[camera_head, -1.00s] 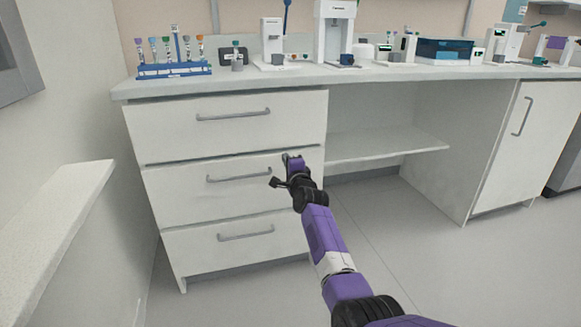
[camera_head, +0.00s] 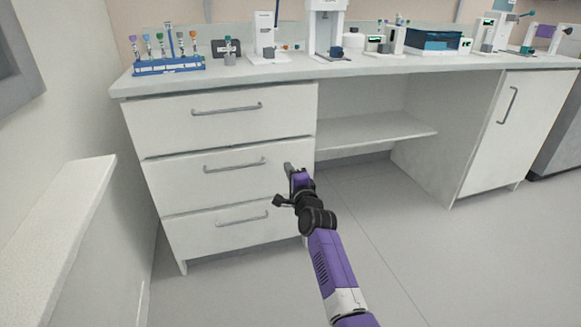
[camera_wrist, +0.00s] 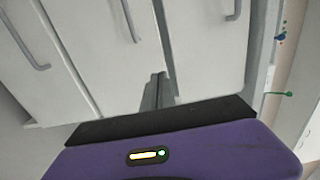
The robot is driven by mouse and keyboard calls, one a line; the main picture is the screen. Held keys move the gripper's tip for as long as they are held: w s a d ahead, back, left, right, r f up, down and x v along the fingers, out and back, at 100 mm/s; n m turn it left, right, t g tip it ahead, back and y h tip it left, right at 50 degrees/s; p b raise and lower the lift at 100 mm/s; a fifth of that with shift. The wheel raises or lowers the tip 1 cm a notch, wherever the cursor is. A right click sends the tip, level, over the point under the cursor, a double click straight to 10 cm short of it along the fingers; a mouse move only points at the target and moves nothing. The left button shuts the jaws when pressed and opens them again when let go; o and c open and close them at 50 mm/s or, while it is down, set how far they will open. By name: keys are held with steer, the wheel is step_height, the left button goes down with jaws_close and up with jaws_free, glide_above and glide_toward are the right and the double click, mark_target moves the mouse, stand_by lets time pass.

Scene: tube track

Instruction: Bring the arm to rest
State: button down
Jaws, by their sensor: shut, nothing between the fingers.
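My gripper (camera_head: 288,168) is at the end of my purple and black arm, in front of the right side of the white drawer unit in the head view. It is shut and holds nothing. In the wrist view the shut fingers (camera_wrist: 158,92) point toward the drawer fronts. I cannot tell the exact gap between the fingertips and the drawers.
The white drawer unit (camera_head: 225,117) has three closed drawers with grey handles. Above it, the counter (camera_head: 300,75) bears a blue tube rack (camera_head: 168,66) and several instruments. A pale ledge (camera_head: 60,225) stands at left. Open floor (camera_head: 420,260) lies at right.

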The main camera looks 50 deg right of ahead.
steer(key=shift+s+a, duration=0.35)
steer(key=shift+s, duration=0.2)
steer(key=s+a+r+n+t+h, duration=0.1)
steer(key=s+a+r+n, duration=0.25)
steer(key=r+n, duration=0.2)
steer(key=s+a+f+n+t+y, duration=0.1)
steer(key=s+a+f+n+y, duration=0.2)
steer(key=s+a+n, duration=0.55)
steer(key=s+a+f+n+t+y, duration=0.25)
steer(key=s+a+n, duration=0.25)
steer(key=s+a, duration=0.65)
steer(key=s+a+n+g+y, duration=0.2)
steer(key=s+a+n+y, duration=0.1)
steer(key=s+a, duration=0.65)
steer(key=s+a+n+g+y, duration=0.3)
steer(key=s+a, duration=0.4)
steer(key=s, duration=0.6)
step_height(320, 180, up, 27)
steer(key=p, duration=2.8)
steer(key=shift+w, duration=0.45)
